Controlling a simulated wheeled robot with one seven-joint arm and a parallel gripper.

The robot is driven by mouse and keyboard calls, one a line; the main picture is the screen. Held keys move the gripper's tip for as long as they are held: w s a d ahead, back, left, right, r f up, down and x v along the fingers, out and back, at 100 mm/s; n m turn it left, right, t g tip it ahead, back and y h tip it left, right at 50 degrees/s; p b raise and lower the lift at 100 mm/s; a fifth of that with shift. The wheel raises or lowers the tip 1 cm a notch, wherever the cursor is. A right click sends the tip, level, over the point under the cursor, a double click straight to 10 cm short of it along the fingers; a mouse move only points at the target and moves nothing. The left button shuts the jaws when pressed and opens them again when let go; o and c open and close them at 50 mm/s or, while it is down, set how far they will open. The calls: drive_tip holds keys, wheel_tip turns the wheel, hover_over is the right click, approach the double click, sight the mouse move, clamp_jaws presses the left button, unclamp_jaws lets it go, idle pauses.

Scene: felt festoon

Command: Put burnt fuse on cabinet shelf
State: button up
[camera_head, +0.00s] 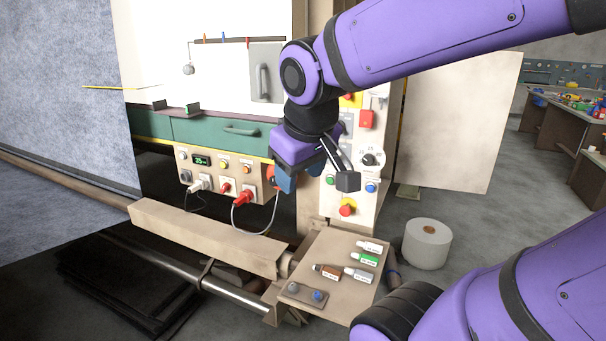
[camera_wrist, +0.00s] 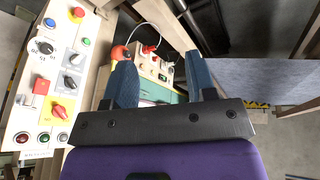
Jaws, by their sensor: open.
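Several small labelled cylinders that look like fuses or bottles lie on a beige side table (camera_head: 325,245): a white one (camera_head: 370,247), a green-banded one (camera_head: 364,259), a brown-ended one (camera_head: 327,271) and a grey one (camera_head: 360,275). Their labels are too small to read, so I cannot tell which is the burnt fuse. I cannot make out a cabinet shelf for certain; a beige panel like an open cabinet door (camera_head: 455,120) stands at right. My gripper (camera_head: 317,182) is open and empty, above the table in front of the control panels. Its fingers (camera_wrist: 162,82) show nothing between them held.
A socket panel (camera_head: 215,175) with red plugs and loose cables is left of my gripper. A button panel (camera_head: 345,165) stands close behind it; it also shows in the wrist view (camera_wrist: 50,85). A white roll (camera_head: 427,243) stands on the floor right of the table.

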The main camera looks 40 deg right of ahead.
drive_tip(key=s+a, duration=0.1)
drive_tip(key=s+a+r+y, duration=0.1)
drive_tip(key=s, duration=0.1)
drive_tip(key=s+a+y, duration=0.1)
drive_tip(key=shift+s+a+r+t, duration=0.1)
drive_tip(key=shift+s+r+t, duration=0.05)
drive_tip(key=shift+r+t, duration=0.25)
idle(1.3)
